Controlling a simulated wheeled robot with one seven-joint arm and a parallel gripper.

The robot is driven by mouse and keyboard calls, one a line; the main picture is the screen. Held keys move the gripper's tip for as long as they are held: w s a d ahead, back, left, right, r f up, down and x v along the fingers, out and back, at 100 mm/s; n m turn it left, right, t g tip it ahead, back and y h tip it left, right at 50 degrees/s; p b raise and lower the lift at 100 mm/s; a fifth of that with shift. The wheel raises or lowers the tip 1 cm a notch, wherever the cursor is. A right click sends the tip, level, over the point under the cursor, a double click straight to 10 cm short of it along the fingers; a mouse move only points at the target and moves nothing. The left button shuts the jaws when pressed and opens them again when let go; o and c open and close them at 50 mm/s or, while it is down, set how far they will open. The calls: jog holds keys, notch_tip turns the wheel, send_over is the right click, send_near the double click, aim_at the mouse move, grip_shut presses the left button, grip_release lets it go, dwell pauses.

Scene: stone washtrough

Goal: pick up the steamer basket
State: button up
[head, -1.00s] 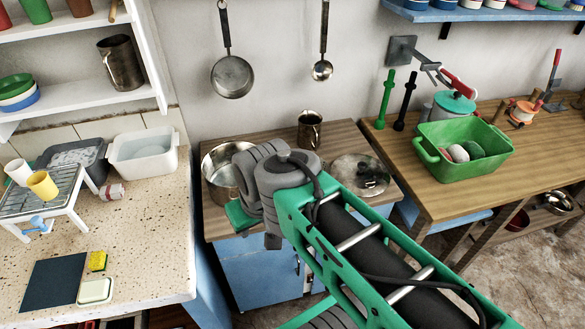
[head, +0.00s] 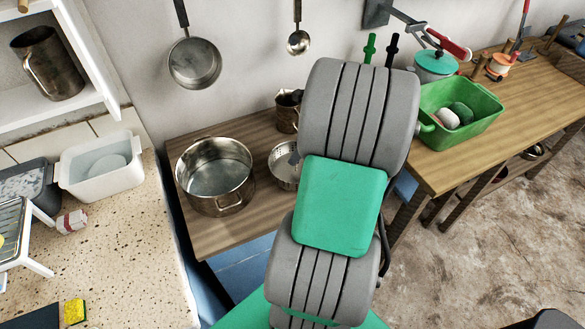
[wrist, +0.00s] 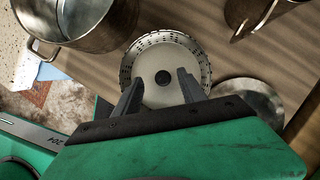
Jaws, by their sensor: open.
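The steamer basket (head: 284,166) is a shallow, round metal basket with perforated sides. In the head view it stands on the wooden counter to the right of the large pot, partly hidden by my arm. In the wrist view the basket (wrist: 150,62) lies straight ahead, with a dark round knob at its middle. In the head view my arm hides the gripper.
The large steel pot (head: 214,178) stands close on the left. A metal jug (head: 287,112) is just behind the basket. A round lid (wrist: 247,98) lies to the right in the wrist view. A green tub (head: 458,112) sits on the right-hand bench.

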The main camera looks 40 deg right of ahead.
aim_at(293, 169)
jog(key=x, duration=0.5)
jog(key=shift+w+d+f, duration=0.15)
jog(key=shift+w+f, duration=0.1)
jog(key=shift+f, duration=0.15)
grip_shut()
